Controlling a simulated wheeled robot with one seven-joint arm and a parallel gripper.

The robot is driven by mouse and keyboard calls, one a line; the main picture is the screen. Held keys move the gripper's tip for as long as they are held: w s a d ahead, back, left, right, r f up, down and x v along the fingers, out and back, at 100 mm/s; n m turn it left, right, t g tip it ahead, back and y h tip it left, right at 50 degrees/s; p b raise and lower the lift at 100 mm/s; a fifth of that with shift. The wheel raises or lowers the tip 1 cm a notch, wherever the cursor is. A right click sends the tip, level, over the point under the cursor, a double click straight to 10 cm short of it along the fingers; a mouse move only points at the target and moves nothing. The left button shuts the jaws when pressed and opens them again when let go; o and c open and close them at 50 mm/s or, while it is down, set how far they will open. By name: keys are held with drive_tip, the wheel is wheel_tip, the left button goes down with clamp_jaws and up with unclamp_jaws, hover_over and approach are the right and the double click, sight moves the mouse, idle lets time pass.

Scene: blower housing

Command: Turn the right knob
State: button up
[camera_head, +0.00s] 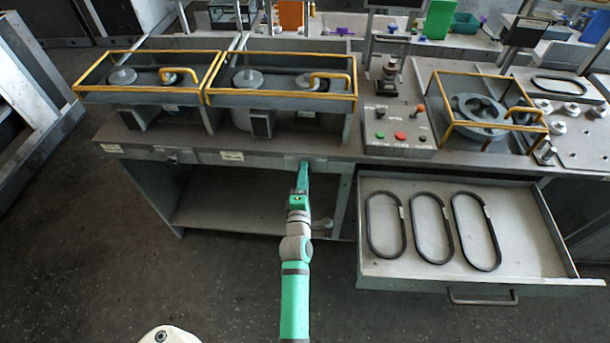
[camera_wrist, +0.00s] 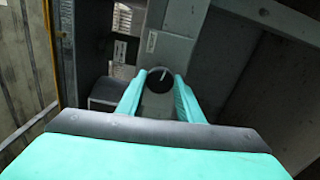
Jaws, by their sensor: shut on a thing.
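My gripper (camera_head: 303,168) reaches the front edge of the workbench, just under the tabletop, left of the open drawer. In the wrist view my gripper (camera_wrist: 160,88) has its two green fingers on either side of a round dark knob (camera_wrist: 159,80) with a pale line on its face. The fingers are shut on the knob, which sits on a grey panel. The pale line is slightly tilted from upright. In the head view the gripper hides the knob. Another small knob (camera_head: 173,158) sits farther left on the same front edge.
An open drawer (camera_head: 375,268) with several black belts juts out on the right. Two yellow-framed guards (camera_head: 207,90) stand on the bench above. A control panel (camera_head: 400,135) with buttons and a lever is right of them. The floor left of my arm is clear.

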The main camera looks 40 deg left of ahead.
drive_tip(key=o, duration=1.1)
drive_tip(key=shift+s, duration=0.1)
drive_tip(key=shift+c, duration=0.2)
drive_tip(key=v, duration=1)
drive_tip(key=shift+s, duration=0.35)
drive_tip(key=shift+d, duration=0.2)
